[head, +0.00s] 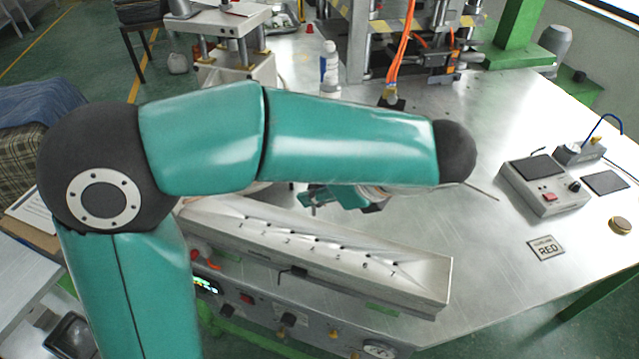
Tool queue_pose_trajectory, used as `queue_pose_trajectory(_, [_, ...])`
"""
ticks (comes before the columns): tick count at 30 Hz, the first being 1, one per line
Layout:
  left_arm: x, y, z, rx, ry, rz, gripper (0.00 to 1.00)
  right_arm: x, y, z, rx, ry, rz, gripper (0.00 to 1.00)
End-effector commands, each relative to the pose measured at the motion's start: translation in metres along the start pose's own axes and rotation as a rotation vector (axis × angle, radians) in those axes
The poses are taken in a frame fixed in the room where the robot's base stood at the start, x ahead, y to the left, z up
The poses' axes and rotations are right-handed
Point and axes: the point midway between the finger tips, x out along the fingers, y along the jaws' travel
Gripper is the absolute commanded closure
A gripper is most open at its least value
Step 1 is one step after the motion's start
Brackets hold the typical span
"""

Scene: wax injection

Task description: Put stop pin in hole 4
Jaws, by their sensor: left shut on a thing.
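A long metal bar (425,283) with a sloped top carries a row of small dark holes with numbers beside them. Hole 4 (316,240) is near the middle of the row, and I see no pin standing in it. My left gripper (318,203) hangs behind the bar, above the table, partly hidden under my own teal forearm. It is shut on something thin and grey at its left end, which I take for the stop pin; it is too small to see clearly. The gripper is apart from the bar. My right gripper is not in view.
A control box (543,186) with a red switch stands at the right. A white bottle (329,72) and a press stand at the back. The table right of the bar is largely clear.

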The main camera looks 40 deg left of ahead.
Motion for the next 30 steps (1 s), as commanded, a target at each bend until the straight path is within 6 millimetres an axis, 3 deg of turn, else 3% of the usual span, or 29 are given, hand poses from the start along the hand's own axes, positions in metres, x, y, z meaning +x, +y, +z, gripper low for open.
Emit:
queue_pose_trajectory(9, [-0.004, -0.001, -0.002, 0.002, 0.009, -0.003, 1.0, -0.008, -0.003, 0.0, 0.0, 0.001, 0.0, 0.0])
queue_pose_trajectory(30, [0.037, -0.001, -0.043, 0.002, 0.01, -0.003, 1.0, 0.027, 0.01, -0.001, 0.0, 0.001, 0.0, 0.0])
